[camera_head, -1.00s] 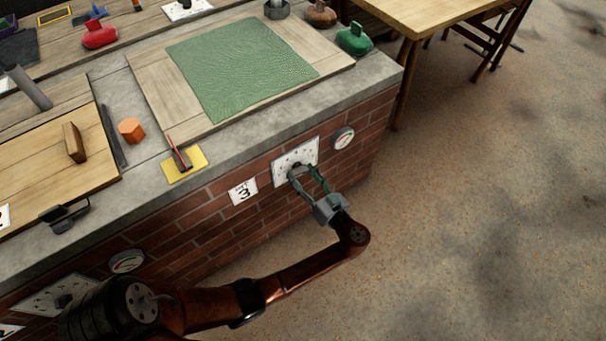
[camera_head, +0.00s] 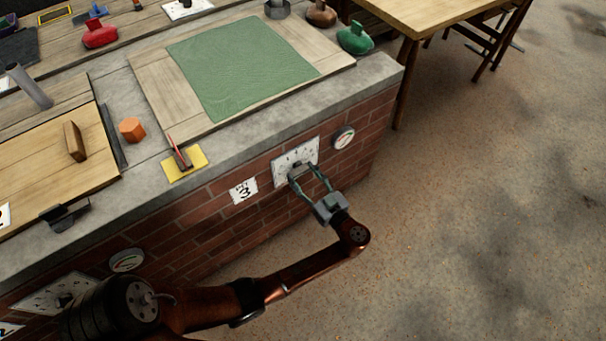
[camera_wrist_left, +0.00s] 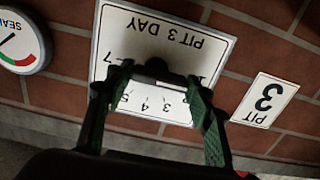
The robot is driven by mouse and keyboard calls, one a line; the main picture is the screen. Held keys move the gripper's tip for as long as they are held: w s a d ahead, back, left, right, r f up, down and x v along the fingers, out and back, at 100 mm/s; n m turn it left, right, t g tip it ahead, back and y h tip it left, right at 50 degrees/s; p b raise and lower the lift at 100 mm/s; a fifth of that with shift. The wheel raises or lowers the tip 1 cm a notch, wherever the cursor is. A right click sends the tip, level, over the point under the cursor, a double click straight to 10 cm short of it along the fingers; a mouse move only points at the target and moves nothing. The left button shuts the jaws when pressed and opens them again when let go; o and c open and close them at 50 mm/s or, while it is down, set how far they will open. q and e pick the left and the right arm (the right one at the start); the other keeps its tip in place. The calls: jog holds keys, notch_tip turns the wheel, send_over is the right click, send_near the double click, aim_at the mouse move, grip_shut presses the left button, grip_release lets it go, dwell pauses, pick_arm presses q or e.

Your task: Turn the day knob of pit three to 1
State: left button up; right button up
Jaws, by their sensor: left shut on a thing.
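The pit three day dial, a white plate (camera_head: 283,158) on the brick wall, also shows upside down in the left wrist view (camera_wrist_left: 205,45), reading "PIT 3 DAY" with several numbers. Its dark knob (camera_wrist_left: 157,70) is at the plate's middle. My left gripper (camera_head: 304,173) has its two fingers around the knob and is shut on it. The fingers hide part of the knob and some numbers, so I cannot tell which number it points to. My right gripper is not in view.
A "PIT 3" sign (camera_head: 243,191) and a round gauge (camera_head: 343,138) flank the dial. Above is the grey counter (camera_head: 250,127) with a green cloth (camera_head: 240,68) on a wooden lid. The floor at the right is open.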

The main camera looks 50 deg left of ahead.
pick_arm(q)
jog(key=o, duration=1.2)
jog(key=shift+c, duration=0.2)
jog(key=d, duration=1.2)
jog(key=shift+s, duration=0.45)
